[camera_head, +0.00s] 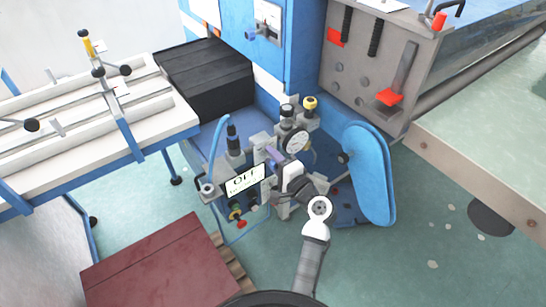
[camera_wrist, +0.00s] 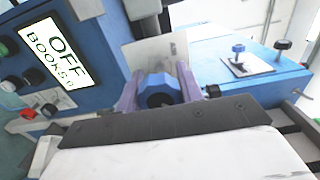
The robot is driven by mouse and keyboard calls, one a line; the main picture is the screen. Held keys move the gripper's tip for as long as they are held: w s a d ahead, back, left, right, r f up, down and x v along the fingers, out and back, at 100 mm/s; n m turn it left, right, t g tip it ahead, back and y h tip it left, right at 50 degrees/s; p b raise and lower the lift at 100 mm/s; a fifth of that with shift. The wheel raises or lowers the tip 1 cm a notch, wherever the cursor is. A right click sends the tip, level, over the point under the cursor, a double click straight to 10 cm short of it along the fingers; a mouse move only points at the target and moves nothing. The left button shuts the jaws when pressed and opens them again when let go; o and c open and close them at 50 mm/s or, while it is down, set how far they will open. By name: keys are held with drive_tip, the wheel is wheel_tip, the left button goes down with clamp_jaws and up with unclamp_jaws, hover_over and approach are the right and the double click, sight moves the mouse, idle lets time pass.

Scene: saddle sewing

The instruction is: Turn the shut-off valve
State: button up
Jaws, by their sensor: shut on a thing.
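The shut-off valve appears to be the blue, faceted knob (camera_wrist: 160,84) with a dark round centre in the wrist view. My gripper (camera_wrist: 159,93) has its two purple fingers on either side of this knob, shut on it. In the head view my gripper (camera_head: 272,157) reaches into the machine beside the white sign and below the round gauge. My gripper and wrist hide the knob there, so its turn angle cannot be told.
A white sign reading "OFF" (camera_head: 245,180) stands left of my gripper, above several knobs. A pressure gauge (camera_head: 296,141) sits close above. A blue rounded guard (camera_head: 371,175) stands to the right.

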idle(0.4)
drive_tip(key=o, duration=1)
drive_tip(key=shift+d, duration=0.1)
drive_tip(key=b+v, duration=0.4)
drive_tip(key=v, duration=0.9)
drive_tip(key=shift+s+d, duration=0.2)
drive_tip(key=shift+s, duration=0.15)
